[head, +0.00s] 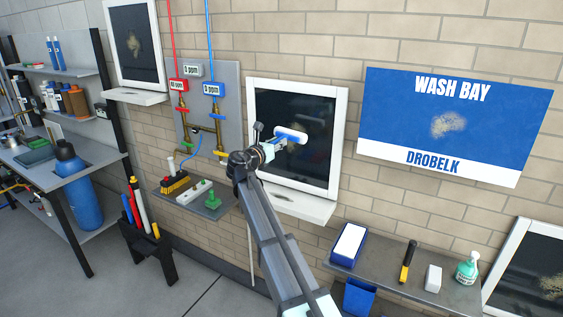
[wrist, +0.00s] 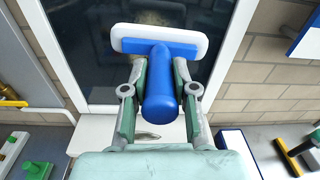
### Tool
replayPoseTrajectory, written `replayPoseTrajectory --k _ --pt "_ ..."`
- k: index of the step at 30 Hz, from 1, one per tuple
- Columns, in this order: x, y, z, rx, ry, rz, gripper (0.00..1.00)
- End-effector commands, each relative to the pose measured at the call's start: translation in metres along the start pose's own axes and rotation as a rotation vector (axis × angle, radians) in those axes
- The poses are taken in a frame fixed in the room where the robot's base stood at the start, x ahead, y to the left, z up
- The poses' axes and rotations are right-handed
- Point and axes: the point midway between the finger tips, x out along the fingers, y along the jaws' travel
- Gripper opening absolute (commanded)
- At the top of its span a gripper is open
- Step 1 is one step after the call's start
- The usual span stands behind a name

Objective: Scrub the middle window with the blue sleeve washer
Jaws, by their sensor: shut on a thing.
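The blue sleeve washer (wrist: 160,85) has a blue handle and a white sleeve bar; it also shows in the head view (head: 291,134). My gripper (wrist: 158,88) is shut on its handle, one finger on each side. In the head view my gripper (head: 272,145) is in front of the white-framed middle window (head: 307,171). The washer's bar lies across the dark glass, seen level in the wrist view. A tan dirt smudge (wrist: 150,17) shows on the glass just beyond the bar. I cannot tell whether the sleeve touches the glass.
A white sill (head: 300,206) juts out below the window. A shelf with brushes (head: 195,195) is at lower left, pipes and valves (head: 212,115) left. A right shelf (head: 410,283) holds a tray, scraper, white block and spray bottle. A blue sign (head: 395,135) hangs right.

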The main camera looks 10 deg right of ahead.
Motion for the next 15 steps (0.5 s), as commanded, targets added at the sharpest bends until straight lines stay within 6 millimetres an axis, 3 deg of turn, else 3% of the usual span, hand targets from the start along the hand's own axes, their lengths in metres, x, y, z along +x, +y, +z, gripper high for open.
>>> replayPoseTrajectory --k 8,15 --pt "0.002 0.005 0.012 0.001 -0.039 0.023 0.00" --pt "0.018 0.006 0.012 0.001 -0.038 0.022 0.00"
